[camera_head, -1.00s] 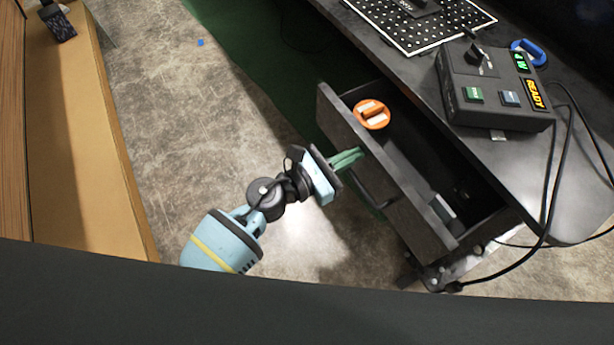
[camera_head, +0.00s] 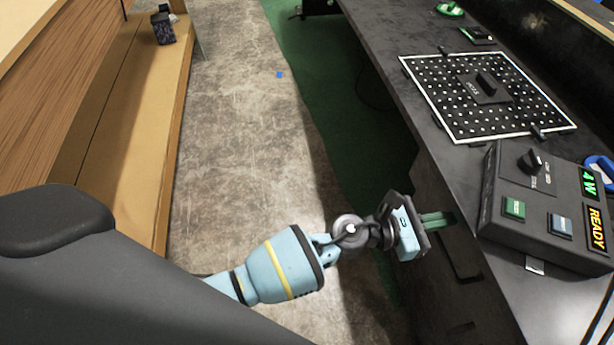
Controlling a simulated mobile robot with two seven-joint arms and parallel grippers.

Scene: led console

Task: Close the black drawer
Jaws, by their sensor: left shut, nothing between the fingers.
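The black drawer's dark front (camera_head: 428,188) shows below the edge of the black desk in the head view. It looks flush or nearly flush with the desk, and no open interior shows; I cannot tell whether a small gap is left. A dark handle (camera_head: 466,266) is on the front. My left gripper (camera_head: 440,219) is shut and empty, with its green fingers at the drawer front, touching it or very close. My right gripper is not in view.
The black desk top (camera_head: 385,45) bears a control box (camera_head: 545,205) with green and blue buttons and a READY display, and a perforated board (camera_head: 440,85). A wooden shelf (camera_head: 150,110) stands left.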

